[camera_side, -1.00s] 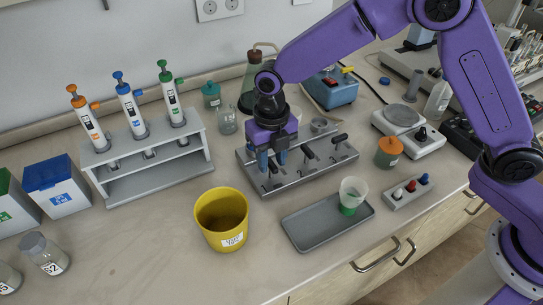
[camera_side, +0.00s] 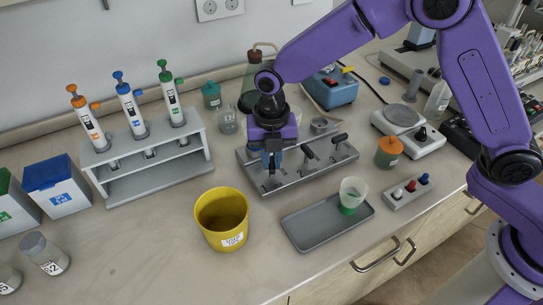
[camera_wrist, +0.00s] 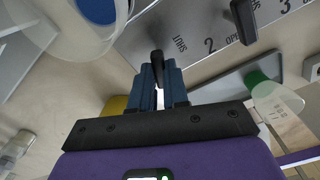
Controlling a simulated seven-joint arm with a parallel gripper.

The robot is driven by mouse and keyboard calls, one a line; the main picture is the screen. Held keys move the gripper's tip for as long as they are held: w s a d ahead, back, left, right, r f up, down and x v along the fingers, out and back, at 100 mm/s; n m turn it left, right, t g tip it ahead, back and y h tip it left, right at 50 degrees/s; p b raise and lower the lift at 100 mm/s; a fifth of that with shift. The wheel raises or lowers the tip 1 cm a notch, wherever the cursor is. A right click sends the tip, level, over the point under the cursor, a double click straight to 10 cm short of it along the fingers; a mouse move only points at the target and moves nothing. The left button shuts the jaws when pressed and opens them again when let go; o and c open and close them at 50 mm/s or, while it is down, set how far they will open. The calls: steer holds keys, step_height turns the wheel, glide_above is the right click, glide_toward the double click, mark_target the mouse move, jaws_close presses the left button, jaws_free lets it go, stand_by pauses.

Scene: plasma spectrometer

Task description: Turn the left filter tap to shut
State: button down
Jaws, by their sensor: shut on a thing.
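The filter manifold is a grey metal block (camera_side: 328,165) in the middle of the bench with a row of black-handled taps. My gripper (camera_side: 272,160) points down over its left end, with its blue fingers shut on the left filter tap (camera_wrist: 156,58). In the wrist view the black handle shows between the fingertips (camera_wrist: 158,84). The fingers hide most of this tap in the side view. The wrist view shows the engraved words SHUT and OPEN and the numbers 2 and 3 on the plate (camera_wrist: 185,20). The left tap's own marks are hidden, so its exact angle cannot be read.
The middle tap (camera_side: 309,152) and right tap (camera_side: 338,140) stand close to the right of my gripper. A yellow bin (camera_side: 221,222) and a grey tray (camera_side: 305,232) with a green-bottomed cup (camera_side: 352,194) stand in front. A pipette rack (camera_side: 150,170) is at left.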

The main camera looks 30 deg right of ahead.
steer(key=m, duration=0.6)
steer(key=shift+m, duration=0.3)
steer(key=m, duration=0.6)
steer(key=shift+r+m, duration=0.1)
steer(key=shift+m, duration=0.2)
steer(key=c, duration=1.1)
jaws_free()
step_height(320, 180, up, 17)
steer(key=shift+r, duration=0.2)
step_height(320, 180, up, 8)
glide_above(272, 163)
stand_by(0.7)
